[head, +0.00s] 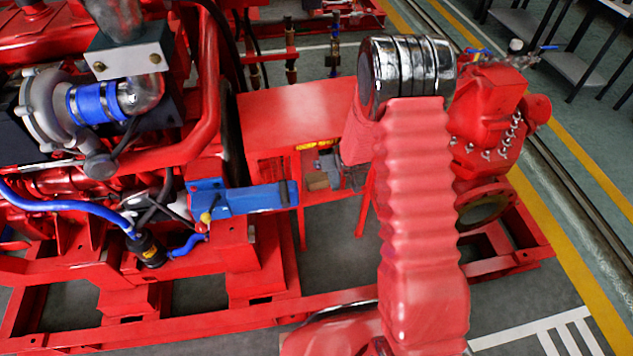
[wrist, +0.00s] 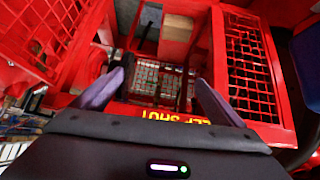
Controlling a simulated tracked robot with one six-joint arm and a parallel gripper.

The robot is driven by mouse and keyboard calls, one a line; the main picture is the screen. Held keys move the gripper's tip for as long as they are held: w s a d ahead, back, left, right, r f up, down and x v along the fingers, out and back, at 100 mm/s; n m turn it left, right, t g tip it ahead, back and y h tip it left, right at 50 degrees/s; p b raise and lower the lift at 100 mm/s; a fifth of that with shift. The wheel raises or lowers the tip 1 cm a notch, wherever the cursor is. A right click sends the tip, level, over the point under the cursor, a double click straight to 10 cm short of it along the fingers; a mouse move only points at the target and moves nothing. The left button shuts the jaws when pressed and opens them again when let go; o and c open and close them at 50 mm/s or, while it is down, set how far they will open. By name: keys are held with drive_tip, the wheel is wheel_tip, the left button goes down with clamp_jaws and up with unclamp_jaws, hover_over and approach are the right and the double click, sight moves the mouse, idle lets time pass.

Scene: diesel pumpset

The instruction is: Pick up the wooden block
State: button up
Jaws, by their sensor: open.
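In the wrist view, a brown wooden block (wrist: 177,33) lies at the top centre, inside an opening framed in red. The wooden block looks like the small brown piece in the head view (head: 316,182), low in the red guard's opening. My gripper (wrist: 161,78) is open and empty, its two dark fingers spread on either side of the opening. The block is beyond the fingertips, towards the top of the wrist view, and not between them. In the head view my own arm hides most of the gripper.
A grey block-like piece (wrist: 148,22) is beside the wooden block. Red mesh guards stand left (wrist: 45,35) and right (wrist: 250,65) of the opening. A red edge with yellow lettering (wrist: 165,115) crosses below the fingers. The red engine (head: 100,160) fills the head view's left.

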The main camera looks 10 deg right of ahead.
wheel_tip(320, 180, down, 10)
drive_tip(key=w+t, duration=0.2)
drive_tip(key=w, duration=0.1)
drive_tip(key=t+y, duration=0.2)
drive_tip(key=t, duration=0.1)
approach(318, 180)
drive_tip(key=s, duration=0.2)
drive_tip(key=shift+w+r, duration=0.2)
drive_tip(key=shift+r, duration=0.2)
drive_tip(key=shift+x, duration=4.3)
drive_tip(key=shift+d, duration=0.15)
drive_tip(key=shift+x, duration=2.6)
drive_tip(key=shift+f, duration=0.1)
drive_tip(key=shift+c, duration=0.5)
drive_tip(key=c, duration=1.1)
